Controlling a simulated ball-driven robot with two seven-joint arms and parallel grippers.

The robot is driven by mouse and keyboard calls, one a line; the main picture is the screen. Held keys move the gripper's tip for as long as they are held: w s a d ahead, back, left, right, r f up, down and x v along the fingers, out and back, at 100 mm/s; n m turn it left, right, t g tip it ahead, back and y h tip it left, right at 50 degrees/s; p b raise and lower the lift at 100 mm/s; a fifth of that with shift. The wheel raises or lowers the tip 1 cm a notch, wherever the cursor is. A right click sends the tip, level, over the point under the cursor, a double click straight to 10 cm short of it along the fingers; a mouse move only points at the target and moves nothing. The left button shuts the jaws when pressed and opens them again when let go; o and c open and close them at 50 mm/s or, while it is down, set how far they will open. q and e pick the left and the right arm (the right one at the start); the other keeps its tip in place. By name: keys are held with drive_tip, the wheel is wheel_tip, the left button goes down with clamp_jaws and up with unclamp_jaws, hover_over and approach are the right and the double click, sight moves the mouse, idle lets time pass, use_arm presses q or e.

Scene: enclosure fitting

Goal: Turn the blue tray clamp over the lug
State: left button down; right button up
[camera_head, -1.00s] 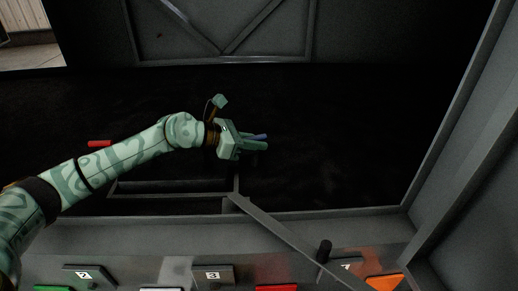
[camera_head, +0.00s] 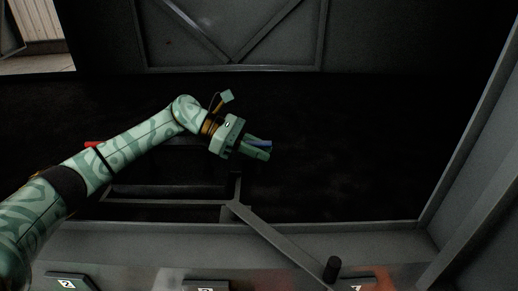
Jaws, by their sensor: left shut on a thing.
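My left gripper (camera_head: 258,147) reaches in from the left over the dark floor of the enclosure. It is shut on the blue tray clamp (camera_head: 263,144), of which only a small blue strip shows between and beside the green fingers. The rest of the clamp is hidden by the fingers. I cannot make out the lug against the dark surface. My right gripper is not in view.
A grey bar (camera_head: 282,238) with a black knob (camera_head: 332,268) runs diagonally across the front edge. Numbered plates (camera_head: 68,283) line the bottom. A red piece (camera_head: 93,144) lies partly behind my left arm. A braced grey wall (camera_head: 235,35) stands at the back.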

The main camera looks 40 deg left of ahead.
use_arm(q)
drive_tip(key=shift+r, duration=0.1)
idle(0.3)
drive_tip(key=c, duration=1.3)
unclamp_jaws()
drive_tip(key=shift+a+r, duration=0.15)
drive_tip(key=shift+a, duration=0.05)
drive_tip(key=p+v, duration=0.3)
drive_tip(key=v, duration=1.2)
drive_tip(key=shift+a+p, duration=0.35)
drive_tip(key=shift+p, duration=0.05)
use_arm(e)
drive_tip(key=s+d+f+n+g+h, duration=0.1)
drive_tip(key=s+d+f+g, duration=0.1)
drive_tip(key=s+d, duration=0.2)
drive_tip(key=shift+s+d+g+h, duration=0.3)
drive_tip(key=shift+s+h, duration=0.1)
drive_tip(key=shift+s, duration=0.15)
use_arm(q)
drive_tip(key=shift+r, duration=0.2)
